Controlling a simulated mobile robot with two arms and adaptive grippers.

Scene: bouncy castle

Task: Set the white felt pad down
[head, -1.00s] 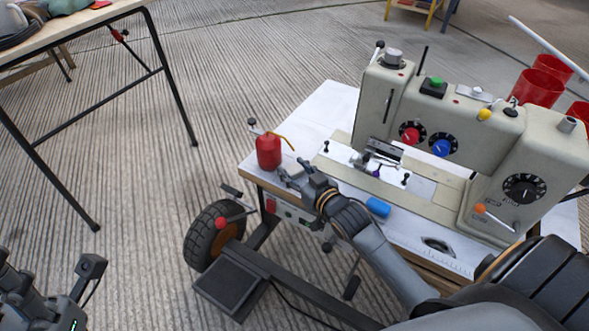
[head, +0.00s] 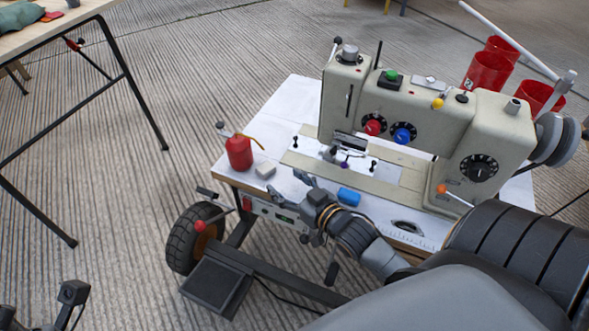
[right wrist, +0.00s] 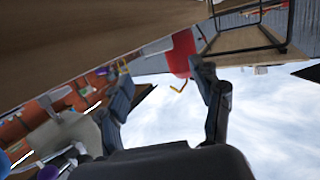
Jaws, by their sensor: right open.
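The white felt pad (head: 265,170) is a small pale block lying on the white table top (head: 300,95), just right of a red oil can (head: 238,152). My right gripper (head: 303,180) is open and empty, to the right of the pad and apart from it, over the table's front edge. In the right wrist view its two fingers (right wrist: 165,95) are spread with nothing between them, and the red can (right wrist: 183,52) shows beyond. Only a dark part of my left gripper (head: 72,293) shows at the bottom left; its fingers cannot be made out.
A beige sewing machine (head: 430,125) stands on the table. Red cups (head: 487,70) stand at the back right. A wheel (head: 193,238) is below the table. Another table (head: 60,32) is at the upper left.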

